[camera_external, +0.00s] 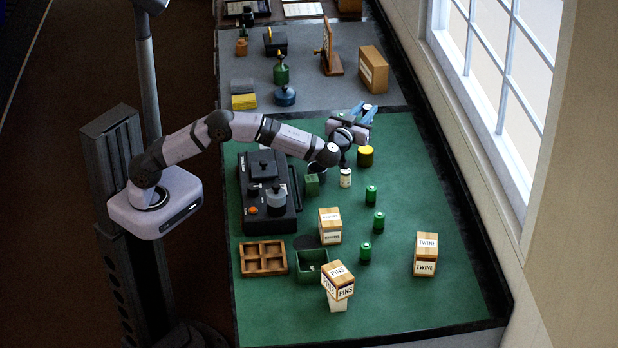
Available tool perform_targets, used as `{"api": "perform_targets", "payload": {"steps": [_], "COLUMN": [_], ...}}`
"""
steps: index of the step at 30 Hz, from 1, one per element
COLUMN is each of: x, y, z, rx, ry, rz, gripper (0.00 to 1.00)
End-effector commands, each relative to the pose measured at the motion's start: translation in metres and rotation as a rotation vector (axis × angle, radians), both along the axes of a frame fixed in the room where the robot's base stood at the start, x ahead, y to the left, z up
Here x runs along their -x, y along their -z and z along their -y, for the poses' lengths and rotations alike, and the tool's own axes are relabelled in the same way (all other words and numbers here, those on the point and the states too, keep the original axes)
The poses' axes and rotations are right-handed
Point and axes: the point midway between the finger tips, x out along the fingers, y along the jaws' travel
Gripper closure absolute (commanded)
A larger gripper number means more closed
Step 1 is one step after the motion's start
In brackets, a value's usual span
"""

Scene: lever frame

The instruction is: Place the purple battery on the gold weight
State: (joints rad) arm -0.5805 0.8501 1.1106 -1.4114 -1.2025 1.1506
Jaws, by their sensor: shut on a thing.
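The gold weight (365,156) is a short yellow cylinder with a dark band, standing on the green mat near its back right. My gripper (366,112) has bluish fingers and is up and behind the gold weight in the picture, apart from it. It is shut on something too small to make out. I cannot pick out a purple battery anywhere. Three green batteries (371,194) stand upright in a loose row on the mat, in front of the weight.
A white jar (345,177) stands close to the weight. A black machine (267,195) is at the left. The mat's right side is mostly clear.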

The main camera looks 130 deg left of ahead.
Motion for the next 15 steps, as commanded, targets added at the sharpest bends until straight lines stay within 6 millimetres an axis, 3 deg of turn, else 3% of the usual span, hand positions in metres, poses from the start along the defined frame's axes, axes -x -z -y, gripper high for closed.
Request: {"api": "perform_targets", "payload": {"steps": [5,15], "x": [0.0,-0.001], "y": [0.011,0.057], "z": [0.0,0.0], "rx": [0.001,-0.001], "ry": [0.001,0.001], "rz": [-0.004,-0.002], "gripper": [1.0,1.0]}}
